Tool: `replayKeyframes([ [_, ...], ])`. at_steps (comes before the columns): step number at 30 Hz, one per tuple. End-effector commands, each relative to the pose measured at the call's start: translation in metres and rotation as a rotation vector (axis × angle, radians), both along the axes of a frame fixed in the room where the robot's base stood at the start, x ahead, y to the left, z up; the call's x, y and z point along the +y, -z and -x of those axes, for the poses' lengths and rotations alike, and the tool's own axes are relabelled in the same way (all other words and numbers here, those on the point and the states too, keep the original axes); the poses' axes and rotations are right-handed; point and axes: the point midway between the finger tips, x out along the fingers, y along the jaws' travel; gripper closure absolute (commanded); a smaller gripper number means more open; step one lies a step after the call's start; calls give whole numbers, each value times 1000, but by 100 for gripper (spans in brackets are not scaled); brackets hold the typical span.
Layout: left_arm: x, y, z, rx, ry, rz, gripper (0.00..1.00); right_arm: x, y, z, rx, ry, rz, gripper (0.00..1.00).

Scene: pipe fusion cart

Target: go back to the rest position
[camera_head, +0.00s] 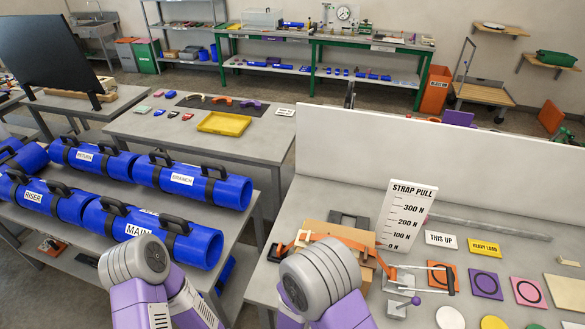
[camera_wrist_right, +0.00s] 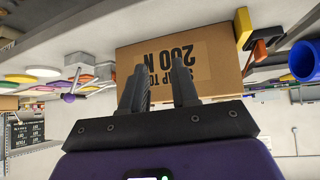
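My right gripper (camera_wrist_right: 157,68) shows in the right wrist view with its two fingers apart and nothing visible between them. A cardboard box (camera_wrist_right: 215,45) with upside-down lettering ending in "200 N" is beyond the fingertips; I cannot tell the gap. In the head view a cardboard box (camera_head: 322,229) with an orange strap (camera_head: 350,240) stands on the right bench, partly hidden by my right arm (camera_head: 320,280). My left arm (camera_head: 140,270) is in front of the blue pipe rack. Neither gripper's fingers show in the head view; the left gripper is out of view.
Blue pipes with black handles (camera_head: 180,180) lie on the cart at left. A "STRAP PULL" scale board (camera_head: 408,212) stands on the right bench (camera_head: 430,275), among coloured plates and a clamp (camera_head: 410,285). A low white wall (camera_head: 450,170) backs that bench. A gap of floor separates cart and bench.

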Motion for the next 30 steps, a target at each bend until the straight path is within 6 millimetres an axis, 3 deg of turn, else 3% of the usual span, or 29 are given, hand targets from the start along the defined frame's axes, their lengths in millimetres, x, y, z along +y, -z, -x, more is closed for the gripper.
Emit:
replayKeyframes([
  [3,0,0,0,0,0,0,57,-16,33,13,152,-45,-109,71],
  [9,0,0,0,-1,0,0,57,-25,69,52,375,-152,-322,71],
  [15,0,0,0,-1,0,0,57,-28,80,88,512,-244,-491,71],
  [23,0,0,0,-1,0,0,57,-32,79,127,612,-341,-647,71],
  [24,0,14,-1,-2,-1,0,57,-30,93,125,608,-346,-637,71],
  [30,0,52,0,0,0,0,57,-30,131,124,608,-346,-634,71],
])
